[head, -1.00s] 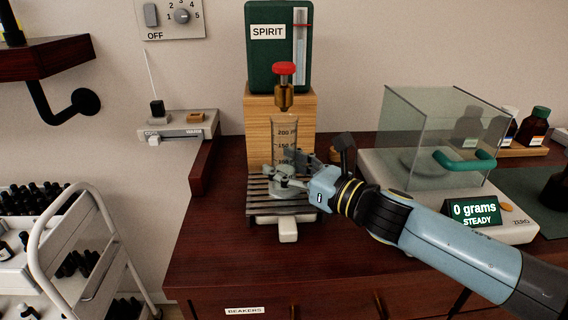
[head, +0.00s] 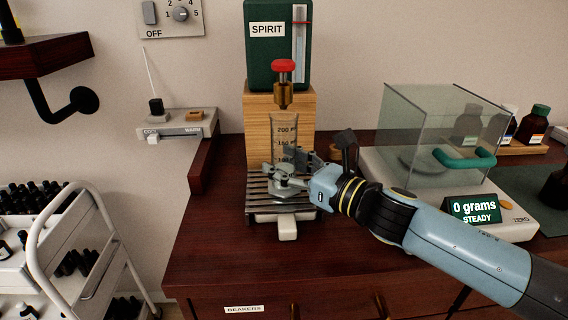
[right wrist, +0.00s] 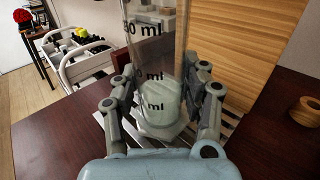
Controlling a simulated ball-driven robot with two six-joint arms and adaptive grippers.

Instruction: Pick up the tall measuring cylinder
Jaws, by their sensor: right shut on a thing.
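The tall measuring cylinder (head: 285,133) is clear glass with dark graduation marks. It stands upright on the slatted drip tray (head: 257,203), under the brass tap with a red knob (head: 284,84). My right gripper (head: 283,174) comes in from the right and is shut on the lower part of the cylinder, which hides some of it. In the right wrist view the fingers sit on both sides of the cylinder (right wrist: 153,60), above its pale base (right wrist: 158,125). My left gripper is not in view.
The green SPIRIT tank (head: 270,60) stands on a wooden block (head: 262,115) behind the cylinder. A balance with a glass cover (head: 420,125) stands to the right, reading 0 grams. A white trolley (head: 60,225) is at the left. The front table top (head: 215,255) is clear.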

